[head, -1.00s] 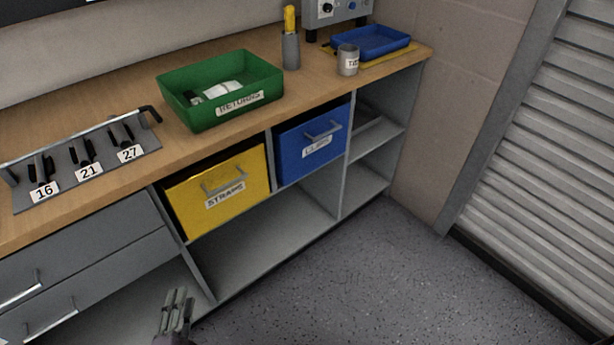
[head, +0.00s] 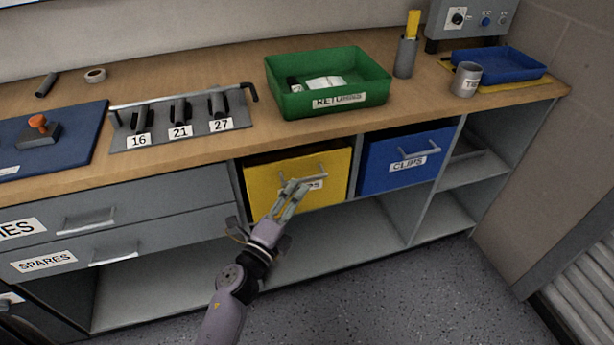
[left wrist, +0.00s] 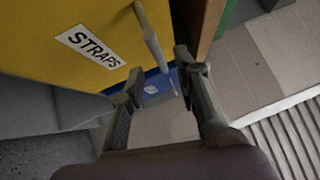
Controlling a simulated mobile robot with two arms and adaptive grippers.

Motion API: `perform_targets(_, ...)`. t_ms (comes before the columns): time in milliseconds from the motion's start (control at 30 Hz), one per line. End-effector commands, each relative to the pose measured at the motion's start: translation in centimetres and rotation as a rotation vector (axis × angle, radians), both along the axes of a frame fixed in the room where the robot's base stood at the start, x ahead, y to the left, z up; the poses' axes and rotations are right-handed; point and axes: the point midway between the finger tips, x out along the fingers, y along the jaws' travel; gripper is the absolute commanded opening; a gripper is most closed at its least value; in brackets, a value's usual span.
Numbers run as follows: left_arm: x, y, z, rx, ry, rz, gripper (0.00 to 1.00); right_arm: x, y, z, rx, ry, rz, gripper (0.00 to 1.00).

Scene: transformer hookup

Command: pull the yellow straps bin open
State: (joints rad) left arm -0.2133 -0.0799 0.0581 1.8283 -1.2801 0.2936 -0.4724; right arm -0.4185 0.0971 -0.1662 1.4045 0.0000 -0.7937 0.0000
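The yellow straps bin (head: 262,188) sits in its bay under the worktop, its front roughly in line with the blue bin beside it. Its grey bar handle (head: 318,176) is partly covered by my left gripper (head: 293,192), which reaches up in front of the bin. In the left wrist view the yellow front (left wrist: 40,35) and its STRAPS label are close. The handle (left wrist: 150,38) runs down toward the gap between the two fingers of my left gripper (left wrist: 158,78). The fingers are apart and do not close on the handle. My right gripper is in neither view.
The blue clips bin (head: 385,165) is in the bay to the right. Grey drawers (head: 150,205) are to the left, with open shelves below. The worktop (head: 210,75) above holds a green returns tray (head: 330,62) and a tool rack (head: 180,137). The floor in front is clear.

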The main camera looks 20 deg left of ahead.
Motion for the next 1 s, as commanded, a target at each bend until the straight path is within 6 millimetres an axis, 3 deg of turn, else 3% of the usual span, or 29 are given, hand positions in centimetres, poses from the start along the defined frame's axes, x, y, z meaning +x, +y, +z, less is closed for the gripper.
perform_targets(100, 2.4, -0.5, 0.5, 0.0, -0.002, 0.0, 0.3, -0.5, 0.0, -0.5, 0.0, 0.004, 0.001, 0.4)
perform_targets(333, 5.0, -1.0, 0.7, -0.001, 0.0, -0.001, 0.3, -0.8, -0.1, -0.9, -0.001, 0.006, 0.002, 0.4)
perform_targets(700, 5.6, -1.2, 0.7, -0.001, 0.001, 0.0, 0.3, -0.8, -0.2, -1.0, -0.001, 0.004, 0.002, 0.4)
perform_targets(1000, 5.5, -1.1, 0.7, -0.001, 0.001, 0.0, 0.1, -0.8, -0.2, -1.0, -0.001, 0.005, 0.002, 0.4)
